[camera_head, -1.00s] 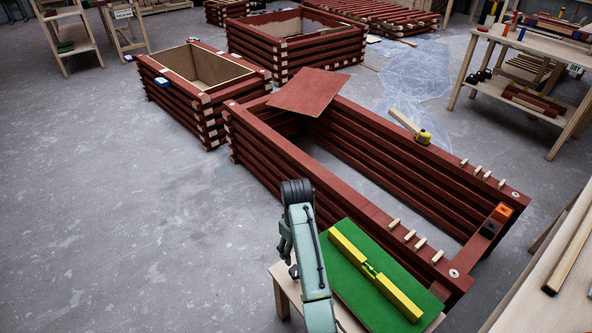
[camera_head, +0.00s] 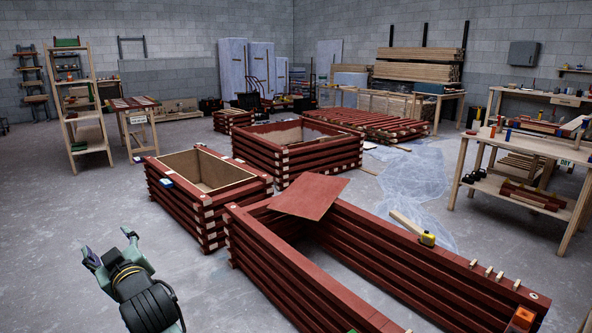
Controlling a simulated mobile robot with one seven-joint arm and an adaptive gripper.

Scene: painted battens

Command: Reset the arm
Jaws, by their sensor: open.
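My gripper (camera_head: 108,243) is at the lower left of the head view, at the end of my grey-green arm with a dark ribbed wrist. Its two fingers are spread apart and point away from the camera. Nothing shows between them. Bare concrete floor shows around the gripper, and it appears clear of the red batten frames to its right.
A long red batten frame (camera_head: 270,240) fills the lower right, with a loose red panel (camera_head: 305,196) across its far end. A smaller batten box (camera_head: 200,212) stands behind my gripper. A shelf rack (camera_head: 85,105) and workbench (camera_head: 520,145) stand farther off. Floor at left is clear.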

